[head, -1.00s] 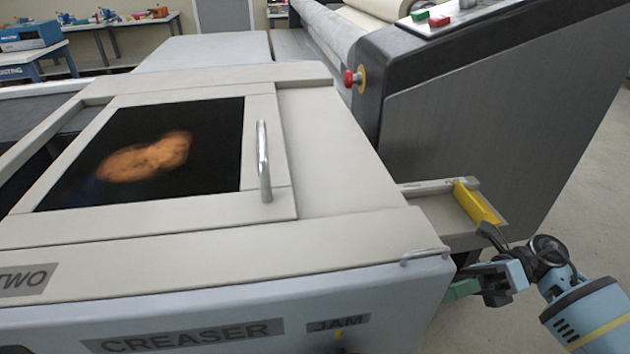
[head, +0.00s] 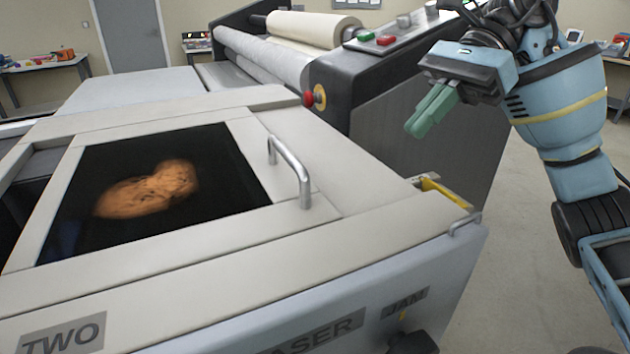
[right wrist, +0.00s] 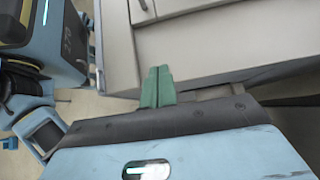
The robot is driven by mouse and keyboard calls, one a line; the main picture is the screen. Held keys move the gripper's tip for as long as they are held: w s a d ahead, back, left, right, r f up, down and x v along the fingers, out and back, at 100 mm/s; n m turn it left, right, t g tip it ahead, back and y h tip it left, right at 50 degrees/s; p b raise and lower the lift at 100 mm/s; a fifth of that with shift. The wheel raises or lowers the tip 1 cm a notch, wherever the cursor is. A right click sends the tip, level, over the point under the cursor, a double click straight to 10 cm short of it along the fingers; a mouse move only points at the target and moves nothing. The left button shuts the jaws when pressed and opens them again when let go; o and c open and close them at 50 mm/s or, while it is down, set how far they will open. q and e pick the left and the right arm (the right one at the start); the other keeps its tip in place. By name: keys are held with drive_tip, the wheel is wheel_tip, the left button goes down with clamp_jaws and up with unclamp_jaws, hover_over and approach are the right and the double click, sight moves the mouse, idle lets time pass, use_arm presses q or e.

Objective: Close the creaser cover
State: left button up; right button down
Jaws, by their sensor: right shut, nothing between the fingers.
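The creaser cover (head: 225,225) is a pale panel with a dark window (head: 100,185) and a metal bar handle (head: 291,172) near its right edge. It looks to lie flat in the top of the creaser (head: 385,245); whether it is fully seated I cannot tell. A blurred orange-brown shape shows in the window. My right gripper (head: 428,118) has green fingers pressed together, empty, raised to the right of the handle and apart from the cover. The right wrist view also shows its fingers (right wrist: 156,88), with pale machine surfaces beyond. My left gripper is not in view.
A dark machine with rollers (head: 310,27) and a red stop button (head: 308,98) stands behind. A small grab rail (head: 465,222) and a yellow part (head: 445,192) are at the creaser's right corner. Open floor (head: 520,270) lies to the right.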

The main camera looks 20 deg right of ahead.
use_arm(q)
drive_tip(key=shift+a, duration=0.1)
use_arm(e)
drive_tip(key=shift+s+a+r, duration=0.1)
drive_tip(key=shift+a+r, duration=0.05)
drive_tip(key=shift+r, duration=0.35)
drive_tip(key=shift+f, duration=0.1)
approach(344, 199)
drive_tip(key=x, duration=0.4)
drive_tip(key=shift+d+f, duration=0.2)
drive_tip(key=shift+f, duration=0.05)
drive_tip(key=a, duration=0.3)
drive_tip(key=shift+a+f+p, duration=0.15)
drive_tip(key=shift+p, duration=0.2)
drive_tip(key=shift+a, duration=0.6)
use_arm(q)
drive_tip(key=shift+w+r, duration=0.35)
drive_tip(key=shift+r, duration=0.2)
use_arm(e)
drive_tip(key=shift+f, duration=0.1)
drive_tip(key=shift+s+a, duration=0.1)
